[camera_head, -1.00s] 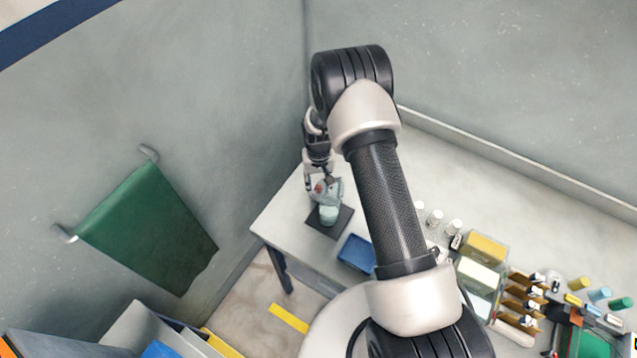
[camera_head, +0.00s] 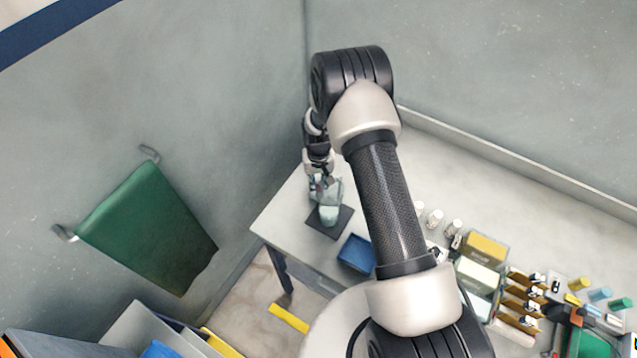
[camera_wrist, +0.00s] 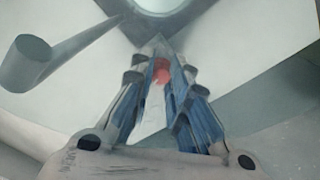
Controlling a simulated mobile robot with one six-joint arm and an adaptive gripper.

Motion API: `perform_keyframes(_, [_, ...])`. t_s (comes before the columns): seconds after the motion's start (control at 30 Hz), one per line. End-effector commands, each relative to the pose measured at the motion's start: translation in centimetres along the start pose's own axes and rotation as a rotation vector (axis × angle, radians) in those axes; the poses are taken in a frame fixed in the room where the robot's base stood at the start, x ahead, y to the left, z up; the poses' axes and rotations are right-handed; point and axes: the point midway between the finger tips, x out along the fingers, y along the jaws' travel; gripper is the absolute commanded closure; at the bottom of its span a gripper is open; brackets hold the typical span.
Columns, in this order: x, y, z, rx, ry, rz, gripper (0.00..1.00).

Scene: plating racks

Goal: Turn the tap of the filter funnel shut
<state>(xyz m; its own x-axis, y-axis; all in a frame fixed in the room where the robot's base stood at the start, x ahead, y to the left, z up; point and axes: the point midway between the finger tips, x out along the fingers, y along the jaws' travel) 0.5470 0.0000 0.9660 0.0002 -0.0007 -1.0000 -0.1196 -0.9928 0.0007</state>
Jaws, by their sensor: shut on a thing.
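The filter funnel (camera_head: 331,193) is a pale teal, see-through vessel standing on a dark square plate (camera_head: 341,226) at the table's left end. My gripper (camera_head: 319,188) is at its upper left side in the head view. In the wrist view my gripper (camera_wrist: 158,66) has its blue-padded fingers closed around a small red part, apparently the tap (camera_wrist: 162,77), held between them near the tips. The fingers hide part of the tap, so its angle is unclear. A pale round shape on the dark plate shows at the top of the wrist view.
A grey cylinder (camera_wrist: 27,63) stands out at the left of the wrist view, close to the fingers. A blue tray (camera_head: 356,252) lies right of the plate. White bottles (camera_head: 434,218) and racks stand further right. The wall is close behind my gripper.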

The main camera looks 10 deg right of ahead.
Motion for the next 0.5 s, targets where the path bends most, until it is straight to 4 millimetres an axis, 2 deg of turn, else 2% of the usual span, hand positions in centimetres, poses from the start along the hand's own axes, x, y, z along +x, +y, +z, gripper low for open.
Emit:
perform_keyframes(0.27, [0.08, 0.01, -0.03, -0.045, 0.0, 0.0, 1.0])
perform_keyframes(0.5, [0.23, 0.0, -0.02, -0.189, 0.0, -0.001, 1.0])
